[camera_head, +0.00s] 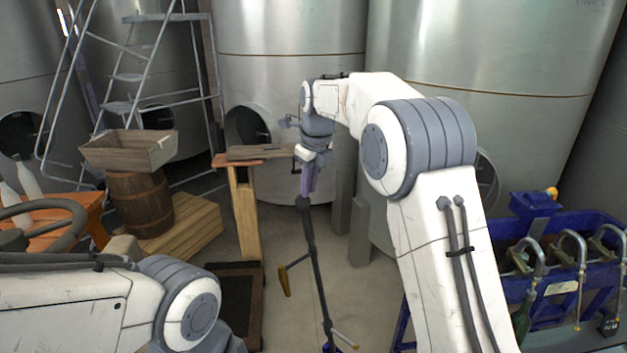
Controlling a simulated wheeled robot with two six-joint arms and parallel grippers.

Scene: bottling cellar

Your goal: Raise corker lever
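The corker lever (314,255) is a long dark rod standing nearly upright, leaning slightly, in the middle of the head view. The foot of the corker is cut off by the bottom edge of the picture. My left arm comes in at lower left; its gripper is out of view.
A wooden stand (245,205) is just left of the lever. A barrel (141,203), a wooden crate (130,152) and a ladder (130,77) are at left. A blue filler with spouts (565,270) is at right. Steel tanks (290,45) close off the back.

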